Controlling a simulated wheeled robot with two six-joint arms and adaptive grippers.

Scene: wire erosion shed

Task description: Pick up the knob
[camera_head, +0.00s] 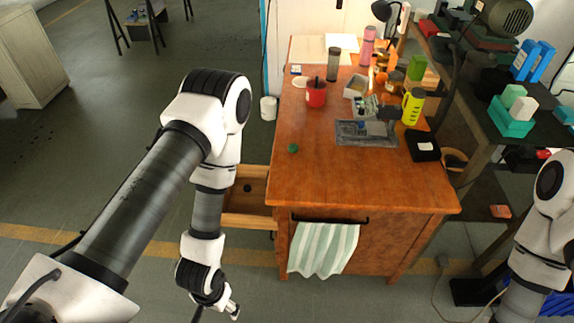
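A small dark round thing (248,188), which looks like a knob, lies in the open wooden drawer (258,221) at the left side of the wooden cabinet. A small green rounded thing (293,148) sits on the tabletop near its left edge; I cannot tell whether this is the knob. My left gripper (218,311) hangs low, below and left of the drawer, apart from both things. It is partly cut off by the bottom edge, and its opening is unclear. My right arm shows at the right edge, but its gripper is out of view.
The cabinet top (320,185) is clear at its front. A red mug (316,92), a grey tray (367,133), a yellow-green bottle (412,106) and a black box (422,145) stand farther back. A striped towel (323,250) hangs in front. Cluttered shelves stand right.

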